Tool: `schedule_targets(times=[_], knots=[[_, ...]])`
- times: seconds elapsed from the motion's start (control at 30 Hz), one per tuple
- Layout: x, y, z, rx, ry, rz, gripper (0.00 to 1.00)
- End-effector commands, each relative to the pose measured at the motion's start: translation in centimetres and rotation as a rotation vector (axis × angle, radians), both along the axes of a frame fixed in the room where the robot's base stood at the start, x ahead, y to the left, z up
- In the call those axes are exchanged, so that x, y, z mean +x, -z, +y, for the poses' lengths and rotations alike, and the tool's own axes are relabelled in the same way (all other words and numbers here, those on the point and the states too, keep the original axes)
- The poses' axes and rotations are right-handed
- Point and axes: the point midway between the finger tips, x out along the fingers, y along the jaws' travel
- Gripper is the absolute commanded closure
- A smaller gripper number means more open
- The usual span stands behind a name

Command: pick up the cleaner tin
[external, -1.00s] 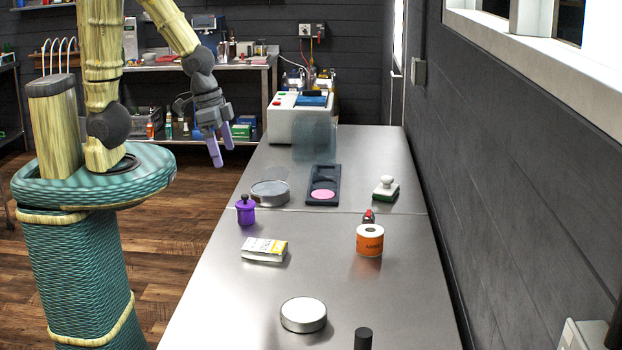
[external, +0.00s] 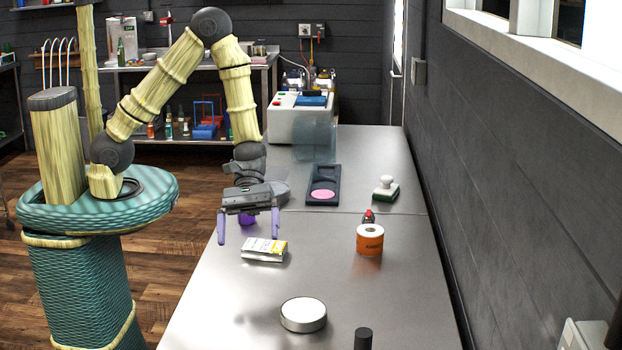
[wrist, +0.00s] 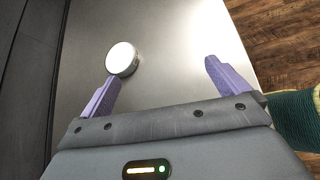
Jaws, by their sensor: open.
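A low round tin with a white top and metallic side (external: 303,315) lies flat on the steel table near the front. It also shows in the wrist view (wrist: 122,58), just beyond the tip of the left finger. I take it for the cleaner tin, though no label is readable. My gripper (external: 248,233) is open and empty, its two lilac fingers spread wide and pointing down. It hangs near the table's left edge, behind the tin and apart from it. The wrist view shows bare table between the fingers (wrist: 162,75).
A yellow-and-white box (external: 264,251) lies close to my gripper. A purple jar (external: 247,219) is partly hidden behind it. An orange-labelled roll (external: 369,240), a black cylinder (external: 363,339) and a stamp-like object (external: 385,188) stand to the right. Bare table surrounds the tin.

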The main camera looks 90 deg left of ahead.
Motion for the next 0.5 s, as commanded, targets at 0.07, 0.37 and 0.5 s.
schedule_targets(times=[0.07, 0.37, 0.5], knots=[[2.2, 1.7, -0.2, -0.091, -0.134, 0.049, 0.00], [7.1, 3.6, 0.6, -0.266, -0.425, 0.124, 0.00], [7.2, 3.5, 0.6, -0.267, -0.428, 0.124, 0.00]])
